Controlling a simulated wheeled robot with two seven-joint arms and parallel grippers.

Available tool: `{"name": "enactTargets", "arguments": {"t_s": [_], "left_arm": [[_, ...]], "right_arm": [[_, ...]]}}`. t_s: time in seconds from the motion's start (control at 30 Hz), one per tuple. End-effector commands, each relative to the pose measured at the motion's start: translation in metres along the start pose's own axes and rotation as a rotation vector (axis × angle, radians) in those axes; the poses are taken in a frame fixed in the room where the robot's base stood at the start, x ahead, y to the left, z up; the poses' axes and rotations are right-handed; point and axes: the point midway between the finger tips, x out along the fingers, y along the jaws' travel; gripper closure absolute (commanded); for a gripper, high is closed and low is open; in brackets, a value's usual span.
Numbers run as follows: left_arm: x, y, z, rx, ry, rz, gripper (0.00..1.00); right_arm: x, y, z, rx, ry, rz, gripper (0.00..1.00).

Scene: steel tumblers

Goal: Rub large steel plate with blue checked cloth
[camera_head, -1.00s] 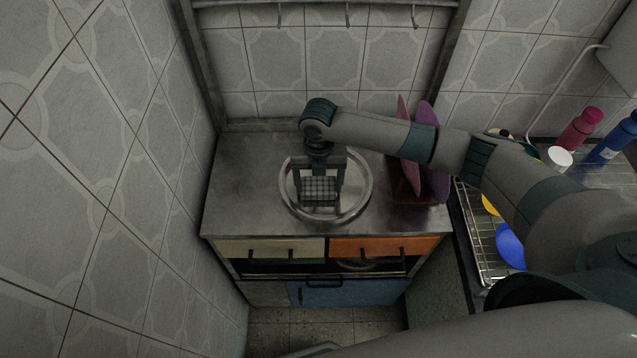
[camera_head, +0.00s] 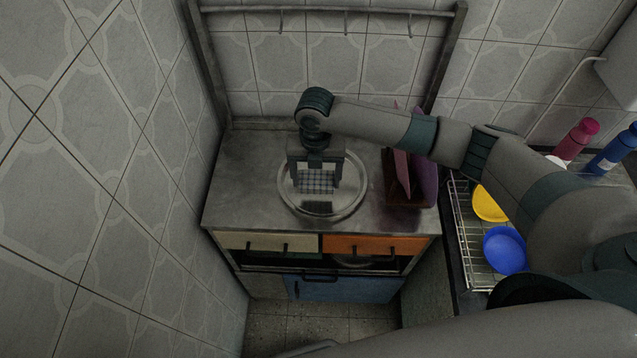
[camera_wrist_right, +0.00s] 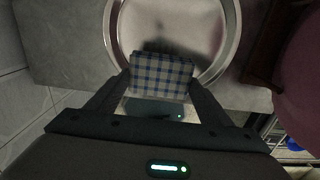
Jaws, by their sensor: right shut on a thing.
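The large steel plate (camera_head: 347,204) is round and shiny and lies flat on the steel counter. It also fills the top of the right wrist view (camera_wrist_right: 230,30). My right gripper (camera_head: 315,179) points down over the plate and is shut on the blue checked cloth (camera_head: 319,184). In the right wrist view the cloth (camera_wrist_right: 160,75) is a folded blue and white block between the two fingers. A dark reflection lies on the plate apart from the cloth's lower edge, so the cloth appears to be just above the surface. My left gripper is not in view.
A dark rack (camera_head: 405,197) with pink and purple plates (camera_head: 425,178) stands right of the plate. A wire drainer (camera_head: 470,240) farther right holds a yellow dish (camera_head: 488,205) and a blue dish (camera_head: 505,250). Bottles (camera_head: 577,140) stand behind. The counter's left side (camera_head: 240,190) is free.

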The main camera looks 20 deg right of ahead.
Motion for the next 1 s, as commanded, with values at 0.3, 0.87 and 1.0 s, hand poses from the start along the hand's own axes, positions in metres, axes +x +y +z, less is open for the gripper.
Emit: {"name": "enactTargets", "arguments": {"t_s": [0.3,0.87,1.0], "left_arm": [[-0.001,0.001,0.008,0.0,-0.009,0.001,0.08],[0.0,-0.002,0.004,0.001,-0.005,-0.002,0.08],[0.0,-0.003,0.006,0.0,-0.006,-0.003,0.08]], "right_arm": [[-0.018,0.004,0.004,0.006,0.0,0.0,0.51],[-0.018,0.004,0.004,0.006,0.0,0.0,0.51],[-0.018,0.004,0.004,0.007,0.0,0.0,0.51]]}}
